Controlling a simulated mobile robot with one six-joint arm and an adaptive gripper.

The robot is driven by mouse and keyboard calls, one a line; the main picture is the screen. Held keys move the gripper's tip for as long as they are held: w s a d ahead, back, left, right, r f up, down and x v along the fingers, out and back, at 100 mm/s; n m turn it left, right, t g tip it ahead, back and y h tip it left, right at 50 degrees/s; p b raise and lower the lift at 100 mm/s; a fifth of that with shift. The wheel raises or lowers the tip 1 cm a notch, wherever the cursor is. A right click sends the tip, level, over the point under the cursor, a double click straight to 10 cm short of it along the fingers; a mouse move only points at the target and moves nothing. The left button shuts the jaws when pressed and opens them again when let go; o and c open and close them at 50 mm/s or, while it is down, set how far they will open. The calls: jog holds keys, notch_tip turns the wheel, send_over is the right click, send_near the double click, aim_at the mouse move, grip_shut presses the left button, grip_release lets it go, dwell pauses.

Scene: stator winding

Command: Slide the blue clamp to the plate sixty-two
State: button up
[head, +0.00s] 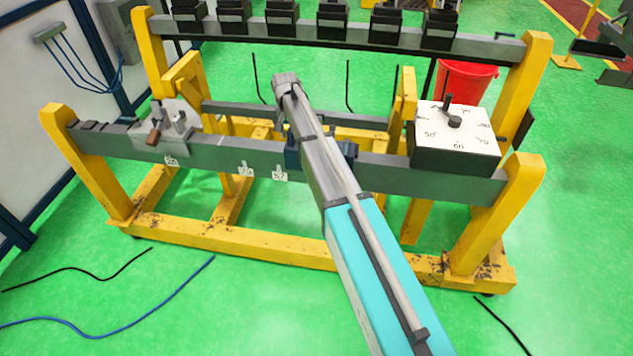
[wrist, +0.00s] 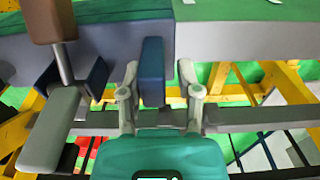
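The blue clamp (head: 292,154) sits on the front grey beam, largely hidden behind my arm in the head view. In the wrist view a dark blue upright block (wrist: 152,72) of it stands between the two fingers of my gripper (wrist: 160,85). The fingers are apart with gaps on both sides of the block. A brown-tipped lever (wrist: 52,20) stands to the left there. Small white number plates hang on the beam: one at left (head: 171,161), one in the middle (head: 246,169) and one nearer the clamp (head: 280,174). I cannot make out a sixty-two.
A grey clamp (head: 165,125) with a brown handle sits on the beam's left part. A white dial box (head: 455,135) stands on its right part. A yellow frame (head: 235,245) carries the beams. A row of black blocks (head: 333,20) lines the rear beam. A red bucket (head: 465,85) stands behind.

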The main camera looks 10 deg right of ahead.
jog(key=shift+d, duration=0.2)
dwell(0.4)
jog(key=shift+o, duration=0.3)
jog(key=shift+o, duration=1.1)
jog(key=shift+r, duration=0.1)
notch_tip(320, 180, up, 10)
jog(key=p, duration=1)
jog(key=shift+s, duration=0.15)
